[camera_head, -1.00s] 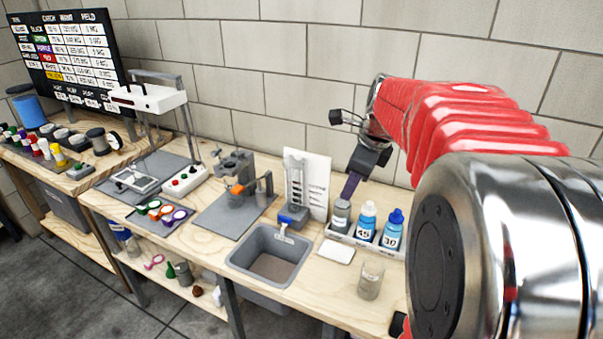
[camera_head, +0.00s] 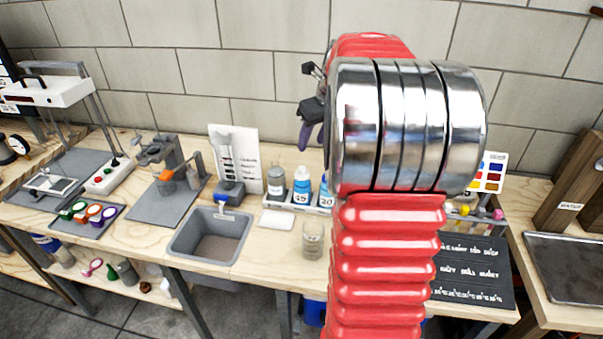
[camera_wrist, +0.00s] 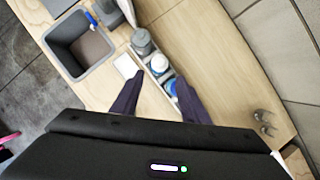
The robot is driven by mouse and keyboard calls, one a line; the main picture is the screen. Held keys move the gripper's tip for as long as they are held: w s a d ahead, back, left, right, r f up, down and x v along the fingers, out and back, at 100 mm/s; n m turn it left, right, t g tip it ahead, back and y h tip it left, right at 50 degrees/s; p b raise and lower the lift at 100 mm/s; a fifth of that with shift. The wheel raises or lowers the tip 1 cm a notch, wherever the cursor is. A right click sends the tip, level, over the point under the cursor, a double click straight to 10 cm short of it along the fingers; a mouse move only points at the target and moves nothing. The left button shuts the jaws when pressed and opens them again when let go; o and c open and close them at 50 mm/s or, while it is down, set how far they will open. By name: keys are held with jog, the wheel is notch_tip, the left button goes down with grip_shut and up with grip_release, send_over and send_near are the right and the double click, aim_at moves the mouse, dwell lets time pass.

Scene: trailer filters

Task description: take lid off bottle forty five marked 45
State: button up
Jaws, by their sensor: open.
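The bottle marked 45 (camera_head: 301,188) has a blue lid and stands upright in a white rack, between a grey-lidded bottle (camera_head: 276,182) and another blue-lidded bottle (camera_head: 325,190). The last is partly hidden by my arm. My gripper (camera_head: 306,135) is above and behind the row, partly hidden by my arm. In the wrist view, my gripper (camera_wrist: 156,82) has its two dark fingers apart and nothing held between them. The middle bottle's pale top (camera_wrist: 159,65) shows just beyond the fingertips, and a blue lid (camera_wrist: 171,88) shows between the fingers.
A grey sink bin (camera_head: 212,235) is left of the rack. A white pad (camera_head: 276,219) and a glass jar (camera_head: 313,240) stand in front. An upright white card (camera_head: 235,150) and a tiled wall are behind. A dark lettered board (camera_head: 475,270) lies right.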

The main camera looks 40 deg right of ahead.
send_over(302, 168)
jog(key=s, duration=0.2)
notch_tip(302, 168, down, 7)
jog(key=shift+s+a, duration=0.15)
jog(key=shift+f, duration=0.1)
jog(key=shift+x, duration=2.6)
jog(key=shift+s, duration=0.1)
jog(key=shift+c, duration=0.2)
grip_shut()
